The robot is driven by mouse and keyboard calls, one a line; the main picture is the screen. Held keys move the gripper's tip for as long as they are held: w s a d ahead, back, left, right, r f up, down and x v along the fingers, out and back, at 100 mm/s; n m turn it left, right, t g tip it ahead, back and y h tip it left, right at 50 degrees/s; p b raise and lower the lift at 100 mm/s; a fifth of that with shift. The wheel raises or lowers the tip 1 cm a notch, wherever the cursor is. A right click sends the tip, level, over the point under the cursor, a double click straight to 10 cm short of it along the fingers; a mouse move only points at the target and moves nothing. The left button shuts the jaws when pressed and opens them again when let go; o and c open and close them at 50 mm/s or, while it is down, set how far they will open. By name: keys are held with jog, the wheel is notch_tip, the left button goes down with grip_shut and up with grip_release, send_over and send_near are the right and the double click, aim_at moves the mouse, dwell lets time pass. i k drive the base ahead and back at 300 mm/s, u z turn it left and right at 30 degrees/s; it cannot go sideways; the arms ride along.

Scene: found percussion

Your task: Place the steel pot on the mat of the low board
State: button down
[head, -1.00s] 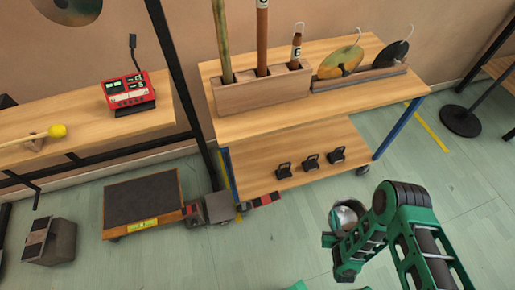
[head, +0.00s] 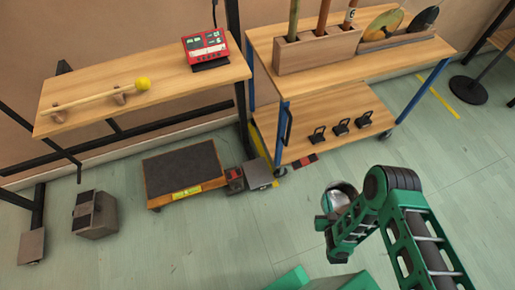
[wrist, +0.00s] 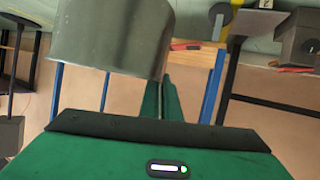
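The steel pot (head: 342,193) is a shiny round vessel at the end of my green arm in the head view, right of centre and off the floor. In the wrist view the pot (wrist: 112,38) fills the upper left, against the green fingers of my gripper (wrist: 162,92). My gripper looks shut on the pot's wall; the exact contact is hidden. The low board (head: 183,193) stands on the floor left of the pot, with a wooden frame and a yellow label. Its dark mat (head: 183,168) is bare.
A grey pedal-like block (head: 258,174) lies against the board's right side. A dark grey box (head: 95,215) stands to its left. A wooden trolley (head: 340,100) and a wall shelf (head: 140,95) stand behind. The floor in front of the board is clear.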

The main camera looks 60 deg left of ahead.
aim_at(181, 167)
jog(key=k, duration=1.3)
jog(key=u, duration=1.5)
jog(key=i, duration=1.2)
jog(key=u, duration=0.1)
